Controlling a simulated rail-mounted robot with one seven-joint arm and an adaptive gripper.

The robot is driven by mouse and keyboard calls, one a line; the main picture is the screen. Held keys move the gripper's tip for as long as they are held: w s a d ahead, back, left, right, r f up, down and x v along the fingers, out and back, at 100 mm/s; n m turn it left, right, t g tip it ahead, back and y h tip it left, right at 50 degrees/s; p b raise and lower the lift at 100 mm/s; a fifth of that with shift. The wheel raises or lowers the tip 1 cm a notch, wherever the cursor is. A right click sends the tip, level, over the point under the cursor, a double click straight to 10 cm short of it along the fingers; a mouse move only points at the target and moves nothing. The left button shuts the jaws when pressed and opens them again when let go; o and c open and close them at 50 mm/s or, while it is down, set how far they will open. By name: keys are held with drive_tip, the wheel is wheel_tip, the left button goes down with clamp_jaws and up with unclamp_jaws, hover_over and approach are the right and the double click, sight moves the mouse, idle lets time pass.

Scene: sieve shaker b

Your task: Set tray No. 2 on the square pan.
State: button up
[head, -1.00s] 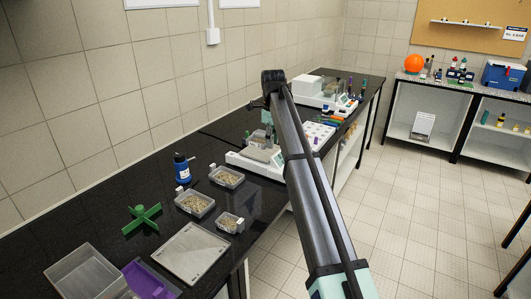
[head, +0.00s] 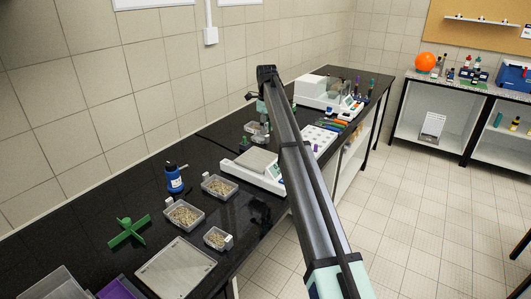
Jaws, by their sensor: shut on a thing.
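The square pan (head: 258,160) is a bare grey plate on top of a white balance (head: 236,172), in the middle of the head view. My gripper (head: 261,118) is beyond the pan in the picture, partly hidden by my arm. It is shut on a small clear tray (head: 256,134), which shows apart from the pan. I cannot read a number on this tray. Three similar trays of grainy material stand on the bench nearer to me: one at the back (head: 221,187), one in the middle (head: 184,214) and a smaller one at the front (head: 216,239).
A blue bottle (head: 175,181) stands left of the trays. A green cross-shaped piece (head: 128,232) and a flat grey plate (head: 176,269) lie nearer. A white rack (head: 318,138) and another instrument (head: 320,92) stand beyond my arm on the black bench.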

sight(267, 161)
wheel_tip(267, 161, down, 14)
drive_tip(key=p, duration=0.4)
drive_tip(key=shift+r, duration=0.2)
drive_tip(key=shift+f, duration=0.15)
drive_tip(key=o, duration=0.8)
wheel_tip(267, 161, up, 12)
drive_tip(key=b, duration=0.4)
drive_tip(key=shift+r, duration=0.2)
